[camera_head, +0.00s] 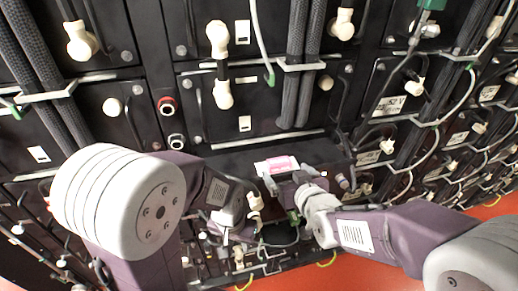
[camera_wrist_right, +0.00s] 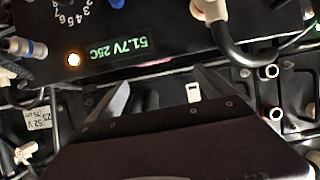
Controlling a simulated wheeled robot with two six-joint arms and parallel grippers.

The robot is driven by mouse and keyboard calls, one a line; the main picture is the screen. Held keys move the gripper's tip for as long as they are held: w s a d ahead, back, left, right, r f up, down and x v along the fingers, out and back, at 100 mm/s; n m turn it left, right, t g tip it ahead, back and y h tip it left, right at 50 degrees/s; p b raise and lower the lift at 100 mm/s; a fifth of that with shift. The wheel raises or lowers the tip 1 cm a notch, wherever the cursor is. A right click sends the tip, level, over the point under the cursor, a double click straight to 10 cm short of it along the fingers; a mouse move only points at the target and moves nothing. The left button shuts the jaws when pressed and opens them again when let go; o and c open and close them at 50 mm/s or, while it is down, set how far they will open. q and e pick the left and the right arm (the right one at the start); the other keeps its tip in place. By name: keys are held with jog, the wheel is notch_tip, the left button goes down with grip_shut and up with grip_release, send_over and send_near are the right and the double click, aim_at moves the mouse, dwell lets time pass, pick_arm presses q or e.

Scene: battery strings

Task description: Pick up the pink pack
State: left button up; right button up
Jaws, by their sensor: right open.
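A small pink patch with pale edges, which looks like the top of the pink pack (camera_head: 281,164), shows low in the middle of the head view, in a dark recess of the rack. Most of its body is hidden or too dark to make out. My right gripper (camera_head: 287,184) is close beside it in that view; I cannot tell if they touch. In the right wrist view its fingers (camera_wrist_right: 163,88) are apart, facing a black unit with a green display (camera_wrist_right: 145,55).
Black battery units with white plugs (camera_head: 218,38) fill the rack. Thick braided cables (camera_head: 298,70) hang at the upper middle. Thin looped wires and clips crowd the right side and the area below the grippers. Orange floor (camera_head: 310,276) shows at the bottom.

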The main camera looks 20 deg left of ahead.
aim_at(278, 160)
jog(key=x, duration=0.2)
jog(key=p+x, duration=0.1)
jog(key=x, duration=0.1)
jog(key=d+p+x, duration=0.1)
jog(key=x, duration=0.1)
jog(key=shift+w+a+f, duration=0.1)
jog(key=shift+w+a, duration=0.1)
jog(key=shift+w, duration=0.35)
jog(key=shift+a, duration=0.15)
jog(key=shift+w+p, duration=0.15)
jog(key=shift+p, duration=0.15)
jog(key=shift+w+a+f+p, duration=0.15)
jog(key=shift+w+f+p, duration=0.25)
jog(key=shift+w+p, duration=0.5)
jog(key=shift+p+x, duration=0.35)
jog(key=shift+x, duration=0.85)
jog(key=shift+a+f, duration=0.3)
jog(key=shift+a, duration=0.1)
jog(key=shift+s+d+r, duration=0.15)
jog(key=shift+d, duration=0.15)
jog(key=c, duration=1.5)
pick_arm(q)
jog(key=r, duration=0.1)
jog(key=d+r, duration=0.1)
jog(key=r, duration=0.3)
jog(key=shift+w+d+r, duration=0.15)
jog(key=shift+w+d, duration=0.1)
jog(key=shift+d, duration=0.1)
pick_arm(e)
jog(key=shift+a, duration=0.1)
